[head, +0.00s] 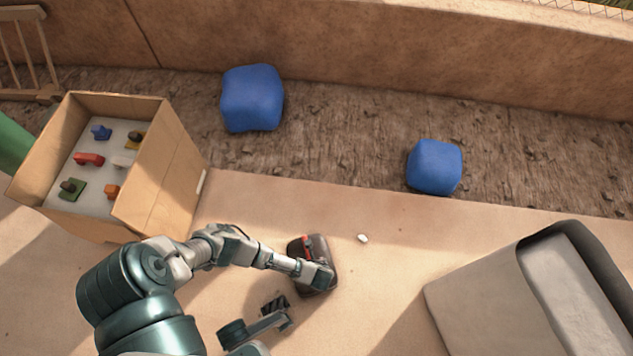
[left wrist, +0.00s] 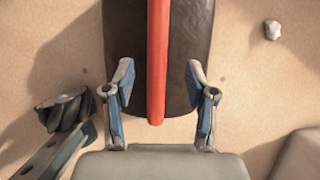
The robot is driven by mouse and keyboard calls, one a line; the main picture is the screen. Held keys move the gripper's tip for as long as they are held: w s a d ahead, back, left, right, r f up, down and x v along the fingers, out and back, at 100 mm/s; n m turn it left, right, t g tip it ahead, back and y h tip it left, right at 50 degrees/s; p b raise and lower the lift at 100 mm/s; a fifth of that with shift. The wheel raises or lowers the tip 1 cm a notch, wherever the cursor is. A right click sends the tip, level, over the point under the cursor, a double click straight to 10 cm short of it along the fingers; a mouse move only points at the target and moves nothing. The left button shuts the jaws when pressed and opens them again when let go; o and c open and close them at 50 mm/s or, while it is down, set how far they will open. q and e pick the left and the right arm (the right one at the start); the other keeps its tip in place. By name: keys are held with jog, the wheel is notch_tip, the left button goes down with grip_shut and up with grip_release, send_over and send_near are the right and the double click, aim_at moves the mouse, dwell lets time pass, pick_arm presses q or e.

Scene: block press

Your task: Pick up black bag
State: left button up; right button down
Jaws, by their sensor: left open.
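The black bag (head: 314,250) lies on the sandy floor in the lower middle of the head view. It is a dark, rounded bag with a red strip along its top. In the left wrist view the dark bag (left wrist: 189,40) fills the upper middle, and its red strip (left wrist: 157,50) runs down between the fingers. My left gripper (head: 318,277) is over the near end of the bag and hides part of it. Its two fingers (left wrist: 160,80) are spread apart, one on each side of the strip. I cannot tell whether they touch the bag.
A small white stone (head: 362,238) lies right of the bag. A large grey bin (head: 470,296) stands at lower right. An open cardboard box (head: 160,165) with several toys stands at left. Two blue blocks (head: 252,98) (head: 434,167) lie on the dirt strip by the wall.

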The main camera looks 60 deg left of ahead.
pick_arm(q)
jog(key=b+x, duration=0.1)
jog(key=x, duration=0.2)
jog(key=s+b+x, duration=0.1)
jog(key=x, duration=0.1)
jog(key=shift+b, duration=0.35)
jog(key=shift+w+f, duration=0.15)
jog(key=shift+w, duration=0.05)
jog(key=shift+w+d+r, duration=0.15)
jog(key=shift+w+r, duration=0.05)
jog(key=shift+r, duration=0.15)
jog(key=shift+a+f, duration=0.25)
jog(key=shift+f, duration=0.1)
jog(key=shift+d, duration=0.2)
jog(key=shift+a, duration=0.15)
grip_shut()
